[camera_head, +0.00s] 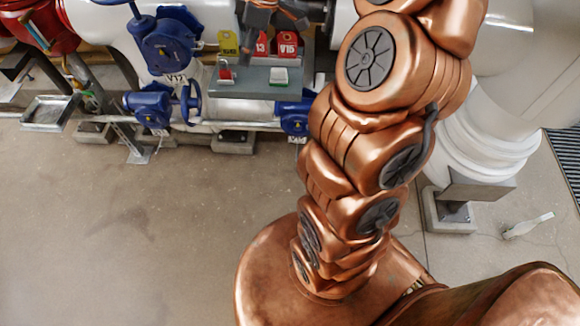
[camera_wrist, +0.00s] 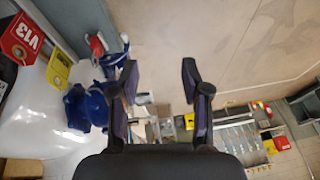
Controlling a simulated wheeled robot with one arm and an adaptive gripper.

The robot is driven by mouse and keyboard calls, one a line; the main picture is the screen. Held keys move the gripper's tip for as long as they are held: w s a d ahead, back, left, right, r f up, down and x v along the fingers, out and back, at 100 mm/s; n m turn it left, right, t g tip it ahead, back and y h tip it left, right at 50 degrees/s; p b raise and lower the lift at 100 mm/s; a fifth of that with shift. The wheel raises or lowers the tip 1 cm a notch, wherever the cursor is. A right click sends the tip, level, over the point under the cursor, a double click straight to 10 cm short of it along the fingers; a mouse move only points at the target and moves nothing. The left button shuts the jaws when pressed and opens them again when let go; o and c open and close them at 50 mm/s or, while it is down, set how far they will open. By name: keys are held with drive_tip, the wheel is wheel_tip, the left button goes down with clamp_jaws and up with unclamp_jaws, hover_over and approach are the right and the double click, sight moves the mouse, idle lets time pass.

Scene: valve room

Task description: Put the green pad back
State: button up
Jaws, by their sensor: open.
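A small pad with a white top and green edge (camera_head: 280,76) lies on the right part of a grey shelf (camera_head: 240,91). It looks like the green pad, but it is small in the picture. I cannot make it out in the wrist view. My gripper (camera_head: 262,38) is in the head view above and behind the shelf, partly cut off by the top edge. In the wrist view my gripper (camera_wrist: 160,78) has its two dark fingers spread with nothing between them. The grey shelf also shows at the upper left there (camera_wrist: 65,14).
A small red item (camera_head: 225,72) sits on the shelf's left part. A yellow tag (camera_head: 228,42) and a red V15 tag (camera_head: 287,43) hang behind it. Blue valves (camera_head: 168,45) and white pipes surround the shelf. The floor (camera_head: 130,230) in front is clear.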

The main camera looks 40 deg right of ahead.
drive_tip(key=s+a+r+m+g+h, duration=0.1)
drive_tip(key=s+a+r+m+g, duration=0.15)
drive_tip(key=s+a, duration=0.95)
drive_tip(key=s+f+m+h, duration=0.1)
drive_tip(key=s+f+m, duration=0.1)
drive_tip(key=s, duration=0.7)
drive_tip(key=s+f+m+h, duration=0.1)
drive_tip(key=s+m, duration=0.3)
drive_tip(key=s, duration=0.5)
drive_tip(key=shift+s+d+f+g+h, duration=0.3)
drive_tip(key=shift+d+f+g, duration=0.15)
drive_tip(key=shift+f, duration=0.3)
drive_tip(key=shift+m, duration=0.25)
drive_tip(key=shift+r+p, duration=0.5)
